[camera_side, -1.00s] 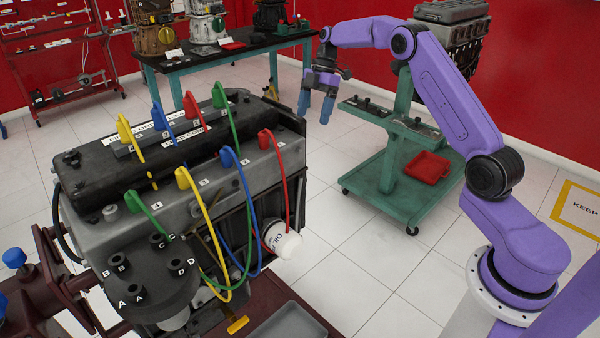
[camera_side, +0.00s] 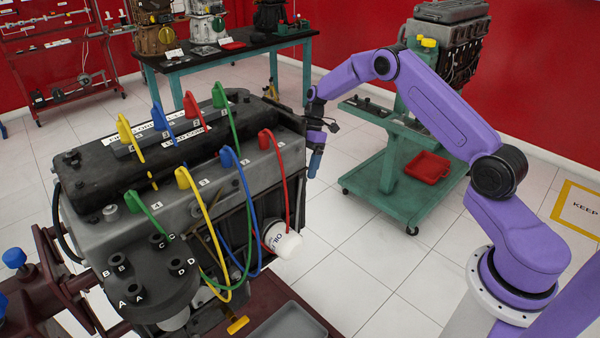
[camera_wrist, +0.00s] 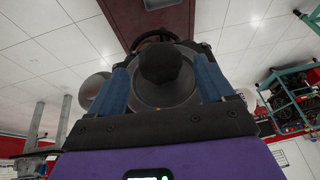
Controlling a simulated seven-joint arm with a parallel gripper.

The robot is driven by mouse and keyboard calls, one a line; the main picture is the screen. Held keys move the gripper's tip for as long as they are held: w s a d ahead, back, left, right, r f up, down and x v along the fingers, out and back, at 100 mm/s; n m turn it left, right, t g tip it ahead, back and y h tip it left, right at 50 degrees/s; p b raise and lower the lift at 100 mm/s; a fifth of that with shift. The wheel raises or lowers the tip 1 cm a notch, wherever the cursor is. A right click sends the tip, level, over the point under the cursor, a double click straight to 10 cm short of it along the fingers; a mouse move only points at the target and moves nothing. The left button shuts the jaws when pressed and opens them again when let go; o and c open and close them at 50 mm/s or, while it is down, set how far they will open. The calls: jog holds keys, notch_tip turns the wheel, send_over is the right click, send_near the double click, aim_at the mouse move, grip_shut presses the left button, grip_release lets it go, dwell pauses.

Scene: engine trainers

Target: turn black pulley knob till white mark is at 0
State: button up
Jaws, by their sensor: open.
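The black pulley knob (camera_wrist: 165,62) shows in the wrist view as a dark rounded knob in front of a grey round pulley disc (camera_wrist: 162,92). My gripper's blue fingers stand open on either side of the knob, and I cannot tell whether they touch it. In the side view my gripper (camera_side: 315,162) is low beside the far right end of the engine (camera_side: 140,170), with its fingers seen nearly edge-on. The knob is hidden there behind the engine. I cannot make out the white mark or the 0 in either view.
Coloured leads arch over the engine's top, and a white oil filter (camera_side: 283,240) sticks out of its near side. A green trolley (camera_side: 395,170) with a red tray (camera_side: 428,166) stands to the right of my gripper. Open tiled floor lies in front of the trolley.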

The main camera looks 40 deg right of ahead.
jog(key=shift+x, duration=1.35)
jog(key=c, duration=1)
jog(key=shift+c, duration=0.2)
jog(key=shift+w+a+f+m+g, duration=0.1)
jog(key=shift+w+m+g, duration=0.15)
jog(key=shift+g, duration=0.6)
jog(key=shift+w+m+g, duration=0.15)
jog(key=shift+w+g, duration=0.05)
jog(key=shift+g, duration=1.05)
